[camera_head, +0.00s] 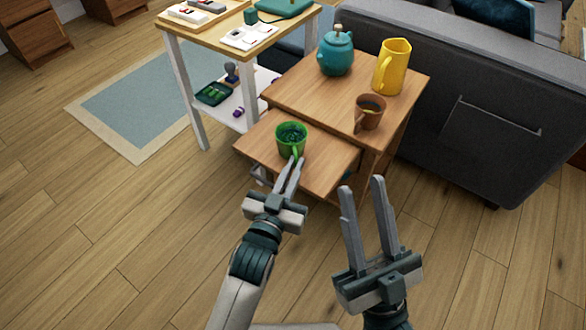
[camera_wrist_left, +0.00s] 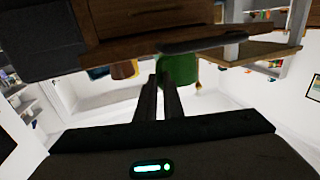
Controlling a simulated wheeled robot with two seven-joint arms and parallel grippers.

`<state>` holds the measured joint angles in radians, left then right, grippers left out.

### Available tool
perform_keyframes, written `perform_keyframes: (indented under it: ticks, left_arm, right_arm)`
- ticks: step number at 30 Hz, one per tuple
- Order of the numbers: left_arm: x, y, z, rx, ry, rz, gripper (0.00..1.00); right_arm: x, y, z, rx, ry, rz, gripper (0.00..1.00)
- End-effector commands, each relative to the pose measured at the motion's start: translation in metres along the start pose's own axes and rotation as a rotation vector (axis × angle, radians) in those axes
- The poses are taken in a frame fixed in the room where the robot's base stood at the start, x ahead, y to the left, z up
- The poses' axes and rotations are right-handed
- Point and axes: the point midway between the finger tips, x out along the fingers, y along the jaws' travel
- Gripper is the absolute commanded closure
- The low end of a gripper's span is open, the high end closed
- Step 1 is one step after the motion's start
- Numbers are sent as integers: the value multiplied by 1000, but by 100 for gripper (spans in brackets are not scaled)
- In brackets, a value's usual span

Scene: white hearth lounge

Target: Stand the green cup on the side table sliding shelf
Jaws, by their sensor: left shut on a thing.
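The green cup (camera_head: 290,136) is upright over the pulled-out sliding shelf (camera_head: 325,158) of the wooden side table (camera_head: 300,83). I cannot tell whether its base touches the shelf. My left gripper (camera_head: 294,165) is shut on the cup's handle, on the cup's near side. In the left wrist view, the cup (camera_wrist_left: 178,70) is just beyond the closed fingers (camera_wrist_left: 161,80), with the picture upside down. My right gripper (camera_head: 362,184) is open and empty, to the right of the left one and in front of the side table.
The table top carries a teal teapot (camera_head: 336,53), a yellow pitcher (camera_head: 392,66) and a brown mug (camera_head: 369,112). A dark grey sofa (camera_head: 480,110) stands close on the right. A white-legged shelf unit (camera_head: 190,92) with small items stands on the left.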

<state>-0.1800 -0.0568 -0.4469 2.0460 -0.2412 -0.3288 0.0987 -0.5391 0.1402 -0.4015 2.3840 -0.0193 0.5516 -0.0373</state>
Motion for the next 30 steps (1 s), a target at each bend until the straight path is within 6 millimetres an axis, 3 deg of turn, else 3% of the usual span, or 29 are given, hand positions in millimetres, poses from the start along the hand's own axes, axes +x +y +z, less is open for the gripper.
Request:
perform_keyframes:
  ticks: [10,12,13,25,30]
  left_arm:
    - [0,0,2,0,1,0,100]
    - [0,0,2,-1,0,0,78]
    - [0,0,2,-1,0,0,74]
    - [0,0,-1,0,1,0,74]
    - [-12,0,0,-1,-2,0,74]
  right_arm:
    - [0,0,0,0,-1,0,69]
    - [0,0,0,0,-1,1,69]
    - [0,0,0,0,-1,1,69]
    - [1,0,0,1,-1,1,69]
    - [2,-1,0,1,-12,1,69]
